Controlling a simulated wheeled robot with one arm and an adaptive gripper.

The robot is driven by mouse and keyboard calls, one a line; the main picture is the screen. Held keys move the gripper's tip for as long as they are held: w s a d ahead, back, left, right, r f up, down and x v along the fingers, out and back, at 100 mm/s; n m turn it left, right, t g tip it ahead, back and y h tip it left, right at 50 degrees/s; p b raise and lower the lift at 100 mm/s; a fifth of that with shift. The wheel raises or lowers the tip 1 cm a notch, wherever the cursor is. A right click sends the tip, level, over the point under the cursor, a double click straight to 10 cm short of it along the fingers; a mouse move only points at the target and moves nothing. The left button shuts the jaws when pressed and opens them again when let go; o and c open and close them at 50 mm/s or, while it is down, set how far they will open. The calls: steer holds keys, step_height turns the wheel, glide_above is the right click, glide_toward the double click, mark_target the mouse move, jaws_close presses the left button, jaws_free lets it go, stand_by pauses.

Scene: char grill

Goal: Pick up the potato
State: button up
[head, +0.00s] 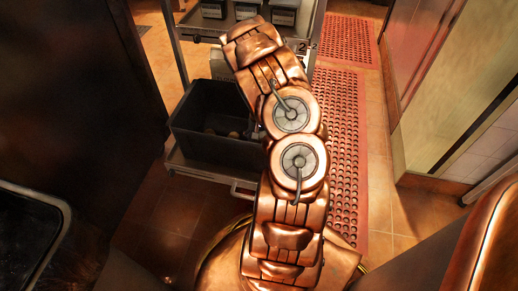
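A black bin (198,150) stands on a low shelf left of my copper-coloured arm in the head view. Small brownish rounded things, which look like potatoes (233,134), lie deep inside it, dim and partly in shadow. My arm covers the bin's right side. A small dark part (254,131) beside the arm at the bin's right edge may belong to my gripper. The rest of the gripper is hidden behind the arm, so its fingers and anything between them cannot be made out.
A metal rack (187,31) with several dark containers (284,11) rises behind the bin. Red perforated mats (346,130) cover the floor at right. A dark panel (75,90) stands close at left, and a pale wall (450,90) at right.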

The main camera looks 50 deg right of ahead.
steer(key=shift+f, duration=0.25)
steer(key=shift+c, duration=0.2)
steer(key=c, duration=1.3)
